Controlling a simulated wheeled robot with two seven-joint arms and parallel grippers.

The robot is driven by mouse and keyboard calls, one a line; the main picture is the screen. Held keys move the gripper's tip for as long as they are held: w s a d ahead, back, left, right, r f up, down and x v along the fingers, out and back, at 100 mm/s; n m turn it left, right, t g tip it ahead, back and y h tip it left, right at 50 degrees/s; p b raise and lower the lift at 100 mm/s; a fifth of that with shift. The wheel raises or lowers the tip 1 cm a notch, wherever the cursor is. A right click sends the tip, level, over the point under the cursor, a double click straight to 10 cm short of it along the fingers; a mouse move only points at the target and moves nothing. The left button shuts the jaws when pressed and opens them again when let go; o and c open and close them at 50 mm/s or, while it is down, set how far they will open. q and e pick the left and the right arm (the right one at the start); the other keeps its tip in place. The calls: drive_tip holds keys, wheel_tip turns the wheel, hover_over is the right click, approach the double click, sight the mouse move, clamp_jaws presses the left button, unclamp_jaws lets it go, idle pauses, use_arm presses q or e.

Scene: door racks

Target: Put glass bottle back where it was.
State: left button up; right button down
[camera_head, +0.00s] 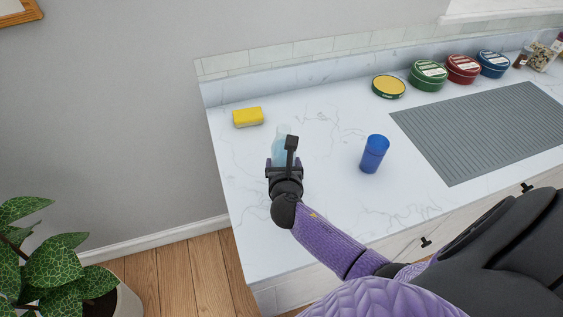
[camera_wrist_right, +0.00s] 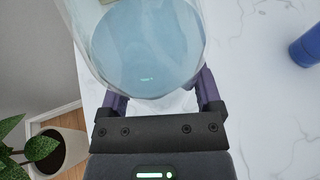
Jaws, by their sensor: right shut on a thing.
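The glass bottle (camera_head: 283,146) is pale blue and see-through. It is in my right gripper (camera_head: 284,162), over the left end of the white marble counter. In the right wrist view the bottle (camera_wrist_right: 145,48) fills the top middle, between the two fingers of the right gripper (camera_wrist_right: 163,95), which is shut on it. My gripper hides its lower part in the head view, so I cannot tell whether it touches the counter. My left gripper is not in view.
A yellow sponge (camera_head: 248,117) lies behind the bottle, and a blue cup (camera_head: 374,154) stands to its right. Several round tins, one green (camera_head: 428,75), line the back by a grey ribbed mat (camera_head: 490,128). The counter's left edge is close. A potted plant (camera_head: 62,262) stands on the floor.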

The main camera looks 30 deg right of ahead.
wheel_tip(320, 180, down, 4)
drive_tip(key=shift+r+b, duration=0.1)
drive_tip(key=shift+b, duration=0.95)
drive_tip(key=shift+r, duration=0.15)
unclamp_jaws()
